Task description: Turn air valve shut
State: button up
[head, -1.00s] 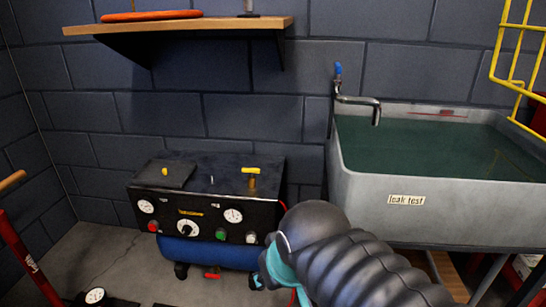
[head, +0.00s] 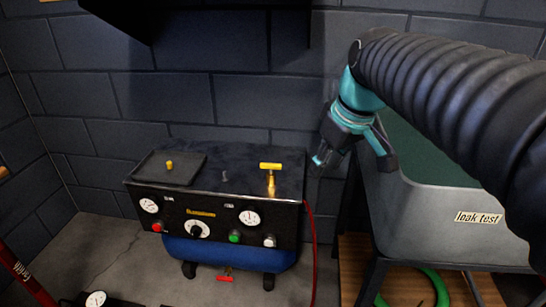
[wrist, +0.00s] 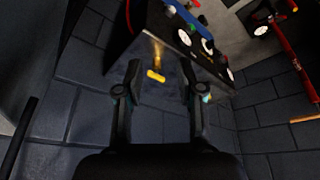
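The air valve (head: 270,177) is a brass stem with a yellow T-shaped handle. It stands upright on the right part of the compressor's (head: 225,208) black top. In the wrist view the yellow handle (wrist: 156,75) shows between my fingers, beyond their tips. My gripper (head: 322,160) is up and to the right of the valve in the head view, apart from it. In the wrist view my gripper (wrist: 158,75) has its two fingers spread wide with nothing between them.
The compressor front has gauges, a dial, and red, green and white buttons. A red hose (head: 312,250) runs down its right side. The grey leak test sink (head: 440,205) stands at the right, under my arm. A dark wall is behind. A red tap (head: 225,278) shows below the tank.

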jog(key=w+a+n+g+y+b, duration=0.15)
jog(key=w+n, duration=0.25)
jog(key=w, duration=0.6)
jog(key=n+g+y+b, duration=0.1)
jog(key=n+b, duration=0.1)
jog(key=n, duration=0.4)
send_near(272, 164)
jog(key=b+x, duration=0.2)
jog(key=x, duration=0.6)
jog(key=shift+w+a+f, duration=0.1)
jog(key=shift+a+f, duration=0.05)
jog(key=shift+f, duration=0.15)
grip_shut()
